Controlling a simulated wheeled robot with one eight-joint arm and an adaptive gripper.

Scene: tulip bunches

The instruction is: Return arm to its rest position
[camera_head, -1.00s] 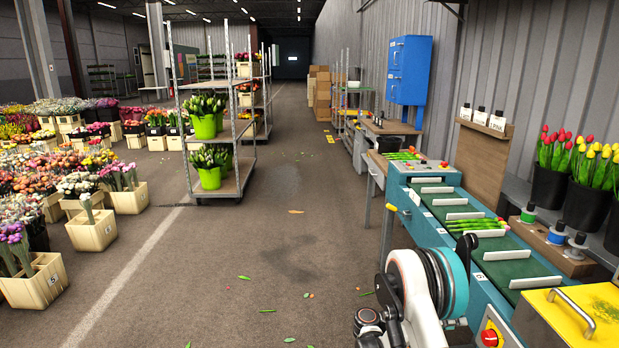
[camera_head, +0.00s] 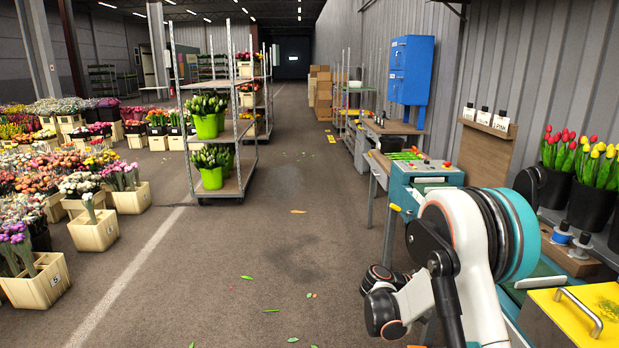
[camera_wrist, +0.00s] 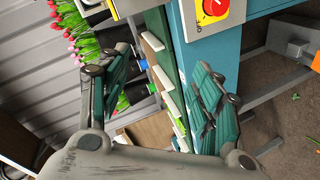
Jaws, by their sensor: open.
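My arm (camera_head: 470,240) is folded up at the lower right of the head view, in front of the teal conveyor machine (camera_head: 428,178). My gripper is not clearly seen in that view. In the wrist view my gripper (camera_wrist: 158,88) is open, with its two fingers wide apart and nothing between them. Past the fingers is the conveyor machine (camera_wrist: 186,28), with its green belt and white dividers. My arm hides most of the belt in the head view, so any bunch lying there is out of sight.
A yellow cover with a handle (camera_head: 572,318) is at the lower right. Black buckets of tulips (camera_head: 583,205) stand along the right wall. A red button on a yellow plate (camera_wrist: 213,8) is on the machine.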

